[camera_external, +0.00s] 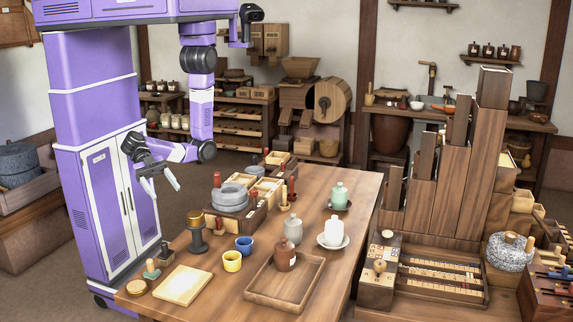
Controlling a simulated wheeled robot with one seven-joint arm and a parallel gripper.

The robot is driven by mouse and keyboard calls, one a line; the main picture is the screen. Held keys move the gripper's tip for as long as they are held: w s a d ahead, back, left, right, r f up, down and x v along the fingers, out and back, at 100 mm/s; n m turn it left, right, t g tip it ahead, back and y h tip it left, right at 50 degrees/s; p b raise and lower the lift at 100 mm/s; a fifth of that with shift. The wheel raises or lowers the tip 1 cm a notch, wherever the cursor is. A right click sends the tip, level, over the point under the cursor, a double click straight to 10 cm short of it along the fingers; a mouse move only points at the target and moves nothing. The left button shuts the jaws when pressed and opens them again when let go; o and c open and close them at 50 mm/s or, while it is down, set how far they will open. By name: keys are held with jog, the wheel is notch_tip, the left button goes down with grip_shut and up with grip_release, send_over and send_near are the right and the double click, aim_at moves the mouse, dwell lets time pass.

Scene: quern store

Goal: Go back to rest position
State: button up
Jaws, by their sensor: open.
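My gripper (160,184) hangs off the left side of the wooden table (344,272), in front of my purple body. Its two pale fingers point down and are spread apart, with nothing between them. My arm is bent, its forearm low and level near the table's left edge. The gripper is apart from the table and from everything on it.
On the table stand a grey stone quern (230,198), a dark pedestal cup (197,236), a yellow cup (232,261), a blue cup (244,246), a brown jar (285,254) on a tray (262,296), and a white jar (334,232). Wooden stepped boxes (436,200) stand right.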

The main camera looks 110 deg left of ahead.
jog(key=s+d+m+g+h, duration=0.2)
jog(key=d+m+g+h, duration=0.2)
jog(key=d+m+h, duration=0.15)
jog(key=w+a+r+n+t, duration=0.1)
jog(key=w+a+r+t, duration=0.1)
jog(key=w+a, duration=0.75)
jog(key=w+a+r+n+t, duration=0.1)
jog(key=w+a+n+t, duration=0.3)
jog(key=a, duration=1.1)
jog(key=s+a+n+y, duration=0.2)
jog(key=a+y, duration=0.3)
jog(key=a, duration=0.6)
jog(key=s+a+n+t+y, duration=0.1)
jog(key=a+n+y, duration=0.3)
jog(key=a, duration=0.6)
jog(key=shift+s+a+n+y, duration=0.35)
jog(key=shift+s+y, duration=0.05)
jog(key=shift+y, duration=0.85)
jog(key=shift+r, duration=0.1)
